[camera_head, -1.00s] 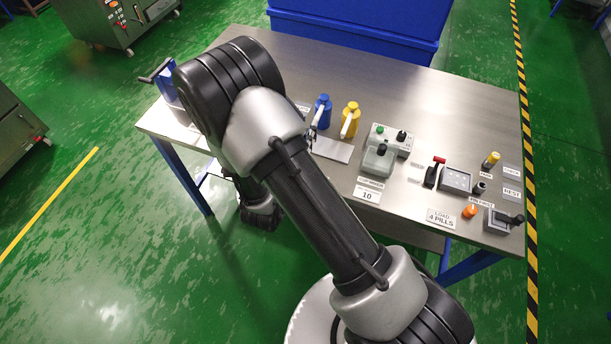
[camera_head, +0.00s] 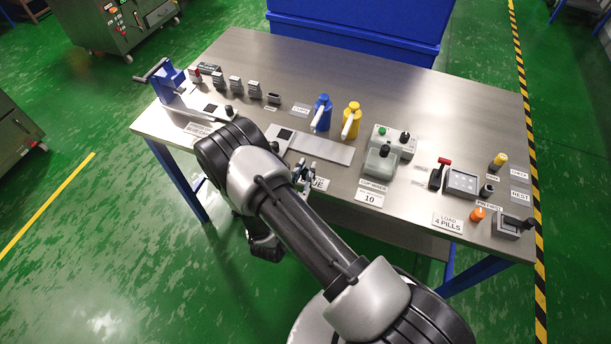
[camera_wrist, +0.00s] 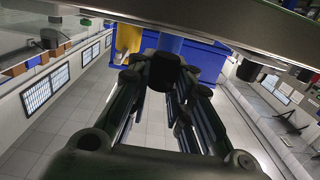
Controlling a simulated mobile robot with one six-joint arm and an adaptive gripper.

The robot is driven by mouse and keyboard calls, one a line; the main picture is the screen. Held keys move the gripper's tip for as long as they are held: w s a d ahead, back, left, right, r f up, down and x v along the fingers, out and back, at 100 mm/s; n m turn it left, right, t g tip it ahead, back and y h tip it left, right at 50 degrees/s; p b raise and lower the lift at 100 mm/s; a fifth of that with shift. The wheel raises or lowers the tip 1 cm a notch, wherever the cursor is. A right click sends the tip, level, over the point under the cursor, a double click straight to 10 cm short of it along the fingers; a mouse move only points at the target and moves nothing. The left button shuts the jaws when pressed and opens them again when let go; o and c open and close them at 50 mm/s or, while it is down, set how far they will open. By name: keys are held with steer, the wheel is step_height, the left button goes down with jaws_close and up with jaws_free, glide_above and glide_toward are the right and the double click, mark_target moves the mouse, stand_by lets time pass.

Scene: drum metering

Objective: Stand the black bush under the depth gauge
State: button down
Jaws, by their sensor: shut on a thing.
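My gripper (camera_head: 303,176) is at the front edge of the table, by a partly covered label ending in "UE". In the wrist view its fingers (camera_wrist: 165,84) are closed on a short black cylinder, the black bush (camera_wrist: 164,70). The bush is too small to make out in the head view. A blue stand with a crank handle (camera_head: 171,82) is at the table's far left. I cannot tell for certain whether it is the depth gauge. My arm hides part of the front left of the table.
A blue bottle (camera_head: 322,113) and a yellow bottle (camera_head: 351,120) stand behind a flat grey plate (camera_head: 322,149). Several small grey holders (camera_head: 235,84) stand at the back left. A grey-green device (camera_head: 382,158) and small fixtures fill the right. The back middle is clear.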

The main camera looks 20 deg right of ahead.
steer(key=shift+f, duration=0.85)
steer(key=shift+f, duration=0.1)
steer(key=c, duration=1.9)
jaws_free()
steer(key=shift+f+b, duration=0.1)
steer(key=shift+b, duration=0.2)
steer(key=shift+c, duration=0.2)
steer(key=o, duration=0.5)
steer(key=shift+r, duration=0.2)
